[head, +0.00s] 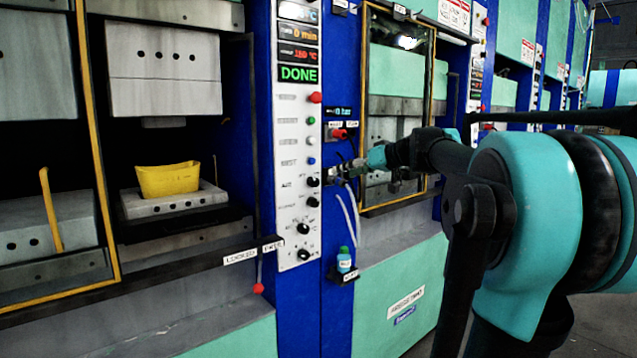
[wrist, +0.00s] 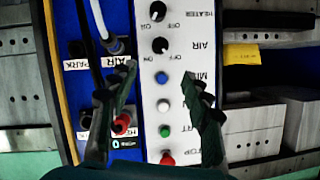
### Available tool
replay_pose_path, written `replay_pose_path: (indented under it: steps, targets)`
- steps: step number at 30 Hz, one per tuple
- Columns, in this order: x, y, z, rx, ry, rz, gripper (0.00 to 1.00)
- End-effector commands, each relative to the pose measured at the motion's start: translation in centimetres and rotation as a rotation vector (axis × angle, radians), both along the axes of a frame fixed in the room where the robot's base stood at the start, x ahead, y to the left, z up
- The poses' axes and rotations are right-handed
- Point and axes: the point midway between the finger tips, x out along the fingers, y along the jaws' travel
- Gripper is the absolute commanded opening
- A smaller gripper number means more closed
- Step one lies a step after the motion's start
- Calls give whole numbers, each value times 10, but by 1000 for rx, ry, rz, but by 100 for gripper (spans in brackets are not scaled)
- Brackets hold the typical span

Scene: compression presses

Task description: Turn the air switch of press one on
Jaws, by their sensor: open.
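The AIR knob (wrist: 160,45) is a small black rotary switch on a white control panel (wrist: 150,95). In the wrist view, its lettering is upside down and its setting is unclear. In the head view, it appears as the upper black knob (head: 313,181) just below the blue button. My gripper (wrist: 160,76) is open and empty, its dark fingers spread left and right across the panel, with the AIR knob beyond the tips. In the head view, my gripper (head: 333,174) is beside the panel's right edge. I cannot tell its exact distance from the panel.
The heater knob (wrist: 158,10) is next to the AIR knob. A blue button (wrist: 162,78) is between my fingers, with other buttons nearer. Hoses (wrist: 98,20) run close to the left finger. An open press with a yellow part (head: 168,179) stands left of the panel.

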Motion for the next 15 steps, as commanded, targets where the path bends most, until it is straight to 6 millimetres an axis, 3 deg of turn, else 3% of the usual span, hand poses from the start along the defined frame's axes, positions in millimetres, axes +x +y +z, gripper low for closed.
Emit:
replay_pose_path:
  steps: [15]
  targets:
    - [71, 65, -39, -1, 1, 2, 49]
